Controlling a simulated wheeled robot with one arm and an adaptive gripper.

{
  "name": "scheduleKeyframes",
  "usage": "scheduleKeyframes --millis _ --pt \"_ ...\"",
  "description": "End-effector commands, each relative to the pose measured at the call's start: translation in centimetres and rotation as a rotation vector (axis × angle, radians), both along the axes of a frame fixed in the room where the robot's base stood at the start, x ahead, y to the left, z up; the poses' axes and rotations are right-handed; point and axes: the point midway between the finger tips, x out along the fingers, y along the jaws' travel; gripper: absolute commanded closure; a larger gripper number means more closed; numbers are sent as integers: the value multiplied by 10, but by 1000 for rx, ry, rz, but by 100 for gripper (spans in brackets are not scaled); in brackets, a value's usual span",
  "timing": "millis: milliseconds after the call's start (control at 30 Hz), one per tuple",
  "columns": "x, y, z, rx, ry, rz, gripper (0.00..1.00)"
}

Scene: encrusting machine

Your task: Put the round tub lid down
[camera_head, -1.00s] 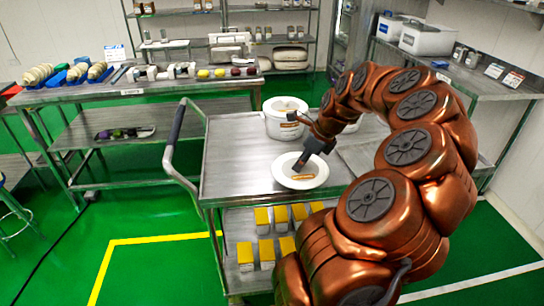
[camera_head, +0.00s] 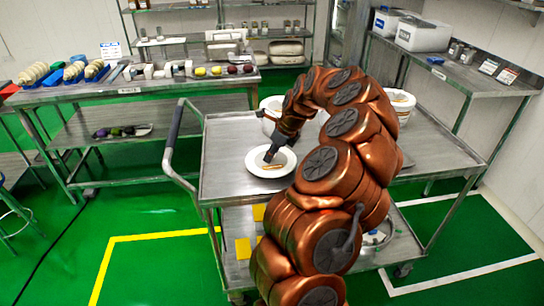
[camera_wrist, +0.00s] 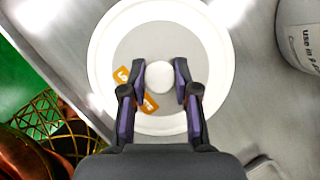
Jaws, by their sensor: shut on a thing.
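The round tub lid (camera_head: 284,168) is white with a grey middle and orange marks. It is level over the left part of the cart's steel top (camera_head: 222,150); I cannot tell whether it touches. My gripper (camera_head: 270,157) reaches down onto it from above. In the wrist view my gripper (camera_wrist: 160,78) has its fingers on both sides of the lid's round white knob (camera_wrist: 159,77), shut on it. The lid (camera_wrist: 101,60) fills the middle of that view. My fingers hide part of its face.
A white tub (camera_head: 268,105) stands behind the lid, partly hidden by my arm. Another tub (camera_head: 402,105) stands on the right of the cart. Yellow boxes (camera_head: 243,248) sit on the lower shelf. The cart's push handle (camera_head: 174,135) rises at the left. The front left top is clear.

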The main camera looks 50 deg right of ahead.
Motion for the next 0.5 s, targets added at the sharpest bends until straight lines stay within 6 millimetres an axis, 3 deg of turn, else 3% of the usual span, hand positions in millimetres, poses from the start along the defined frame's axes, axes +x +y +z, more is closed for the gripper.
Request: scheduleKeyframes --millis 167,500 --pt "0 1 -19 2 0 0 100" --pt "0 0 -23 1 -1 -1 100"
